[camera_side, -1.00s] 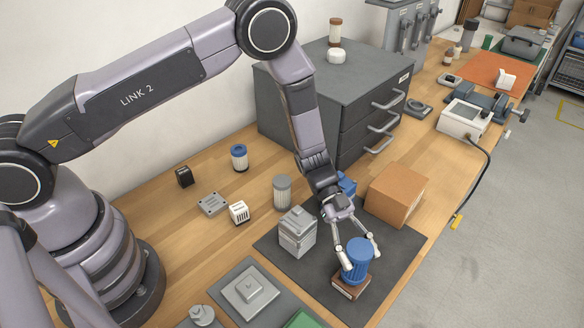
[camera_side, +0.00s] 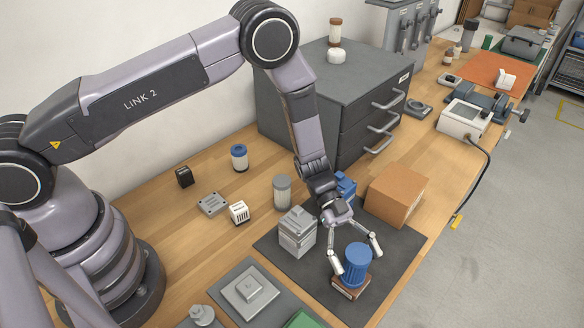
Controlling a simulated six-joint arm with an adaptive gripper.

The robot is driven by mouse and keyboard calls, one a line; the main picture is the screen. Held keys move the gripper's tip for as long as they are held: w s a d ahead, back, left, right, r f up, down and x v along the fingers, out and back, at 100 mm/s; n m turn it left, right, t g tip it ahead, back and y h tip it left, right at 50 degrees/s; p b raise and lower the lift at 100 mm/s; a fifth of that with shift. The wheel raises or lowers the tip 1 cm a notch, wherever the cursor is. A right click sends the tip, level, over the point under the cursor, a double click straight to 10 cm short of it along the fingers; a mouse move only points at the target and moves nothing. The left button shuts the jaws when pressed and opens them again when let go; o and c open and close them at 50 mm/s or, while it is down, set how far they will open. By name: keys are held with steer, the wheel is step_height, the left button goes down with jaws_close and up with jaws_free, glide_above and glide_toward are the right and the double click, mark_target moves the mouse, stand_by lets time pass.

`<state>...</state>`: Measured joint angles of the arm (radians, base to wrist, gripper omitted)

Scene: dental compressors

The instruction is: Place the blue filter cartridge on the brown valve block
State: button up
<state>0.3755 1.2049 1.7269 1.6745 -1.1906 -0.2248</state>
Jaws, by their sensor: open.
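The blue filter cartridge (camera_side: 356,264) stands upright on the brown valve block (camera_side: 350,287), which lies on the dark mat (camera_side: 398,262). Only the lower part of the block shows below the cartridge. My gripper (camera_side: 357,262) is open, with one finger on the left of the cartridge and the other at its upper right. The right finger is clearly apart from the cartridge. The left finger is very close to it, and I cannot tell whether it touches.
A grey box-shaped part (camera_side: 298,233) stands on the mat left of my gripper. A cardboard box (camera_side: 396,194) stands behind on the right. A blue part (camera_side: 345,186) is partly hidden behind my wrist. The grey drawer cabinet (camera_side: 335,95) rises behind. The mat's right front is clear.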

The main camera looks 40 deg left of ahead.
steer(key=shift+a+r, duration=0.1)
steer(key=shift+r, duration=0.1)
steer(key=v, duration=0.4)
steer(key=shift+w+a+r, duration=0.15)
steer(key=shift+w+a, duration=0.1)
steer(key=shift+a, duration=0.05)
steer(key=w+a+r+n+t+y, duration=0.1)
steer(key=w+a+r+n+t, duration=0.15)
steer(key=w+r+t, duration=0.45)
steer(key=w+a+r+n+t+y, duration=0.1)
steer(key=w+a+r+n+t, duration=0.2)
steer(key=r, duration=0.9)
steer(key=a+r+n+t+y, duration=0.6)
steer(key=a+r+n+y, duration=0.15)
steer(key=a+r, duration=0.65)
steer(key=s+a+r+n+y, duration=0.2)
steer(key=s+a+n+y, duration=0.25)
steer(key=s+a, duration=0.55)
steer(key=s+f+n+g, duration=0.2)
steer(key=s, duration=0.8)
steer(key=s+d+f+n+g+h, duration=0.1)
steer(key=s+n+g, duration=0.2)
steer(key=s, duration=0.7)
steer(key=shift+s+f+h, duration=0.15)
steer(key=shift+f+h, duration=0.15)
steer(key=shift+f, duration=0.05)
